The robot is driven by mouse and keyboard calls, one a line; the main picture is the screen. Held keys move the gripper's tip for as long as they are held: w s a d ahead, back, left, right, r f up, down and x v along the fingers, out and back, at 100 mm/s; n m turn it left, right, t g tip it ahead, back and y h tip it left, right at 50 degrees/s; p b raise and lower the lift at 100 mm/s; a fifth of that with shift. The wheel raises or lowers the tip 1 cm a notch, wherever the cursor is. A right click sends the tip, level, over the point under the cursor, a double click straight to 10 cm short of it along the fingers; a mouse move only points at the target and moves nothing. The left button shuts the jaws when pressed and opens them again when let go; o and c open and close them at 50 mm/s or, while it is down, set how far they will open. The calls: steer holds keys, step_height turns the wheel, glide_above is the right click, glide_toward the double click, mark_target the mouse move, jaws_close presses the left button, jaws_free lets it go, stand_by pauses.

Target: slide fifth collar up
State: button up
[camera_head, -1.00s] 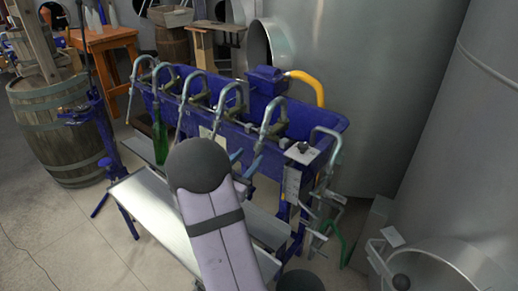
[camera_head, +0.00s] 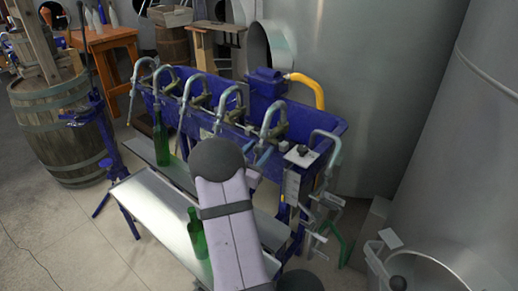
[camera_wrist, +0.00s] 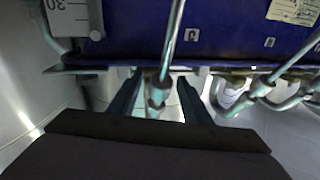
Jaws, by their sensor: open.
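The bottling machine's blue trough (camera_head: 215,115) carries a row of curved metal spouts. The fifth spout from the left (camera_head: 271,108) bends down over the trough's front, near my gripper. In the wrist view, one thin spout tube (camera_wrist: 174,45) comes down between my gripper's two dark fingers (camera_wrist: 160,100). A dull metal collar (camera_wrist: 158,90) sits around that tube between the fingers. The fingers are apart, one on each side, and no grip on the collar shows. In the head view my forearm hides most of the gripper and the fifth spout's lower end.
A green bottle (camera_head: 161,140) stands at the rear shelf and another (camera_head: 197,235) on the front shelf (camera_head: 150,215). A scale plate (camera_head: 292,187) hangs at the trough's right end. Neighbouring spouts (camera_wrist: 262,88) crowd the right of the wrist view. Steel tanks (camera_head: 455,130) stand at right.

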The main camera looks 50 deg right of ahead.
mark_target(258, 149)
steer(key=shift+c, duration=0.6)
jaws_close()
steer(key=shift+d+r, duration=0.25)
steer(key=shift+r, duration=0.45)
steer(key=shift+o, duration=0.6)
jaws_free()
steer(key=shift+s+a+f+b, duration=0.1)
steer(key=shift+a+b, duration=0.2)
steer(key=shift+a, duration=0.3)
steer(key=shift+b+v, duration=0.8)
steer(key=shift+v, duration=2.25)
